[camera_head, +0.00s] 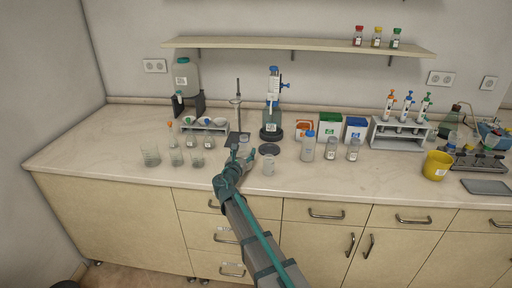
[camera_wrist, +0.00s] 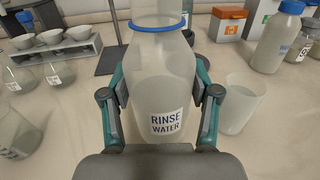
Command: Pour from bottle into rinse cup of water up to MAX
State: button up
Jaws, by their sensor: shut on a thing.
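My gripper (camera_head: 238,158) is shut on a clear bottle (camera_wrist: 160,65) whose label reads "RINSE WATER". In the wrist view its fingers (camera_wrist: 160,105) press on both sides of the body. The bottle has a blue ring at its neck and looks upright; its top is cut off there. In the head view my gripper mostly hides it. A clear cup (camera_head: 268,168) stands on the counter just right of my gripper. It also shows in the wrist view (camera_wrist: 240,105), apart from the bottle. I cannot make out a MAX mark or liquid in it.
A blue-capped bottle (camera_head: 308,147) and small jars stand to the right on the counter (camera_head: 110,140). Several beakers and flasks (camera_head: 196,159) stand to the left. A stand (camera_head: 238,115) and a blue-topped dispenser (camera_head: 272,105) are behind.

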jog(key=shift+r+p, duration=0.15)
jog(key=shift+p, duration=0.15)
jog(key=shift+r+p, duration=0.25)
jog(key=shift+p, duration=1.65)
jog(key=shift+p, duration=0.6)
jog(key=shift+f+p, duration=0.2)
jog(key=shift+p, duration=0.3)
